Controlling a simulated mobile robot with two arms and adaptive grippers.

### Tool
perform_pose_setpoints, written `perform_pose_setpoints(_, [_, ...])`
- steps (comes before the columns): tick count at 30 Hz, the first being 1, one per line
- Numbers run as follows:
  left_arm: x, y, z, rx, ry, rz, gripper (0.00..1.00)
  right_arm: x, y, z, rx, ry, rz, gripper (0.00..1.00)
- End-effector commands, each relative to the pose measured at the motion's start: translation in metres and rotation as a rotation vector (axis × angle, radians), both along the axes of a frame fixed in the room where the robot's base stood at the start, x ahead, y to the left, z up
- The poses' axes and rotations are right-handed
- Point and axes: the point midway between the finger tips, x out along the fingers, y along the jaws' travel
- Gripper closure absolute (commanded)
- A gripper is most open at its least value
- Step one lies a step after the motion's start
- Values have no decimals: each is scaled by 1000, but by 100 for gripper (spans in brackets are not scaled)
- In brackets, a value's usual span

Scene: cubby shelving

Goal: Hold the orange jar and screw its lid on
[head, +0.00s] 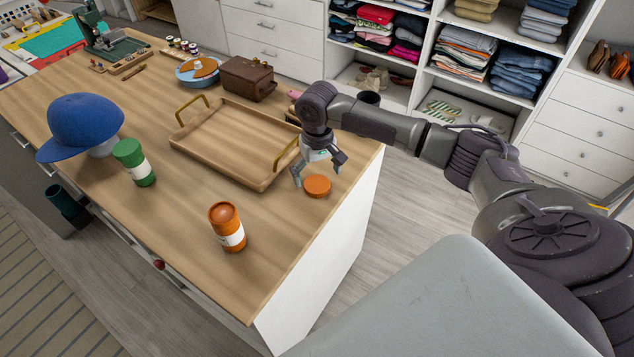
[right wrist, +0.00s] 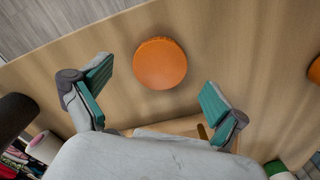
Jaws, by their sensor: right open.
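The orange jar (head: 227,226) stands upright on the wooden island top near its front edge, with a white label and its top uncovered. The round orange lid (head: 317,185) lies flat on the wood, right of the jar and close to the right edge. My right gripper (head: 318,174) is open just above and behind the lid. In the right wrist view the lid (right wrist: 160,63) lies beyond the two spread fingers (right wrist: 152,92), with nothing between them. Part of the orange jar (right wrist: 315,70) shows at the right edge there. My left gripper is not in view.
A wooden tray (head: 215,164) with brass handles lies just behind the lid. A green jar (head: 134,163) and a blue cap (head: 86,125) on a stand are at the left. A brown box (head: 248,79) is at the back. The wood between jar and lid is clear.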

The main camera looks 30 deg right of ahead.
Motion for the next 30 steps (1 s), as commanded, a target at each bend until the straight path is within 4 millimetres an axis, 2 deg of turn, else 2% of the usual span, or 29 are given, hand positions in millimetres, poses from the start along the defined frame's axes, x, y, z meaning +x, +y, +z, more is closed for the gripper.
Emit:
perform_pose_setpoints(1, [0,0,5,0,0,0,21,2,0,-5,0,3,0,3])
perform_pose_setpoints(6, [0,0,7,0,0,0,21,2,0,-25,0,1,1,3])
perform_pose_setpoints(17, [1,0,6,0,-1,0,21,2,0,-27,0,-1,1,3])
perform_pose_setpoints(26, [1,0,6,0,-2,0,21,2,0,-27,0,-1,1,50])
perform_pose_setpoints(30, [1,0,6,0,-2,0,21,2,0,-27,0,-1,1,50])
